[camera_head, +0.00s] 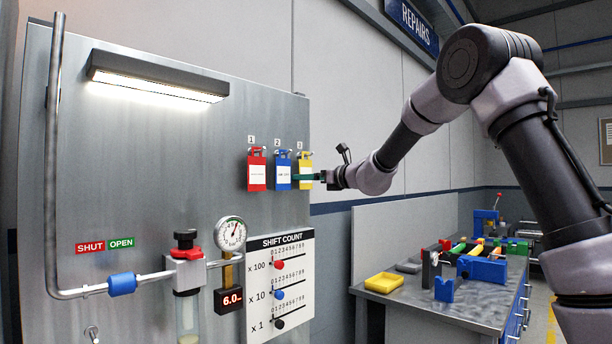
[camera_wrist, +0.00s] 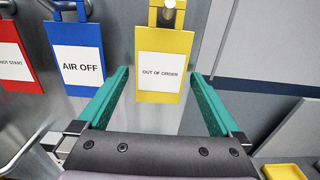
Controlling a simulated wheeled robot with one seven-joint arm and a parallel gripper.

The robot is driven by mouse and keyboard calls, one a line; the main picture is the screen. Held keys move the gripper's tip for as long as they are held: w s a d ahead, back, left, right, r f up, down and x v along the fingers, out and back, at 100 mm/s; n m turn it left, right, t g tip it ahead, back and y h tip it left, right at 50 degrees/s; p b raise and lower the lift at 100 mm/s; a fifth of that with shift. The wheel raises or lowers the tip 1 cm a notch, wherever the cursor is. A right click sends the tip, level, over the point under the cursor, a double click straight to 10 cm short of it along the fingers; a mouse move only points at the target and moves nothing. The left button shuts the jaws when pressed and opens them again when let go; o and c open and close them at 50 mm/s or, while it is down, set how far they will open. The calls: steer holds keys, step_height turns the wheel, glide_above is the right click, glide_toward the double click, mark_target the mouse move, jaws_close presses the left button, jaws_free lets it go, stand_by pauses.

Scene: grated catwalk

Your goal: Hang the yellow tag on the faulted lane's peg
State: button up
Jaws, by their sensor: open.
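The yellow tag (camera_head: 306,167) hangs on the peg marked 3 on the upright metal panel. In the wrist view the yellow tag (camera_wrist: 165,45) reads "OUT OF ORDER". My gripper (camera_wrist: 161,78) is open, its two teal fingers standing to the left and right of the tag's lower part with gaps on both sides. In the head view my gripper (camera_head: 305,177) is at the tag's lower half. The faulted lane and its peg cannot be made out; a bench at right holds coloured strips (camera_head: 459,248) side by side.
A blue tag (camera_head: 283,172), "AIR OFF" in the wrist view, hangs close left of the yellow one; a red tag (camera_head: 257,172) hangs beyond it. A yellow tray (camera_head: 383,283) sits on the bench (camera_head: 425,307). A gauge (camera_head: 230,234) and pipework occupy the lower panel.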

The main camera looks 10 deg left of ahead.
steer(key=c, duration=1.1)
steer(key=shift+o, duration=0.2)
steer(key=shift+r, duration=0.4)
steer(key=shift+s+d, duration=0.15)
steer(key=shift+d, duration=0.05)
steer(key=shift+s+d, duration=0.4)
steer(key=shift+d, duration=0.1)
steer(key=shift+s+d+r, duration=0.1)
steer(key=shift+d, duration=0.05)
